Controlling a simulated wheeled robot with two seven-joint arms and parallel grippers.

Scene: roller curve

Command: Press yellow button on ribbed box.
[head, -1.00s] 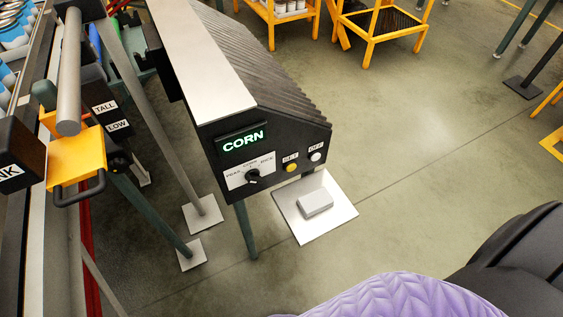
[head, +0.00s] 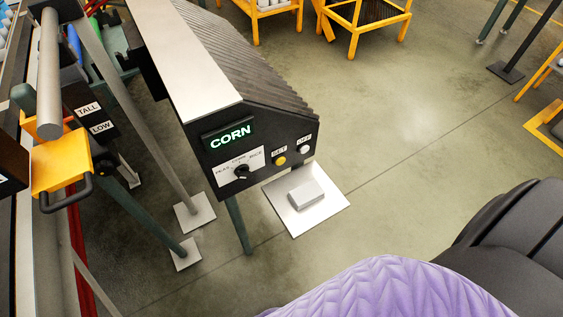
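The ribbed box (head: 258,82) is black with a ribbed sloping side and a pale flat top. It stands on a post left of the middle in the head view. Its front face carries a lit green "CORN" display (head: 228,135), a black rotary knob (head: 242,171) on a white label, a yellow button (head: 279,160) and a white button (head: 305,150) to the right of it. The yellow button is unobstructed in the view. Neither of my grippers shows in the head view.
A white base plate (head: 328,212) with a pale block lies on the floor below the box. A conveyor frame with a yellow bracket (head: 60,162) runs along the left. Yellow stands (head: 362,22) are at the back. The floor right of the box is clear.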

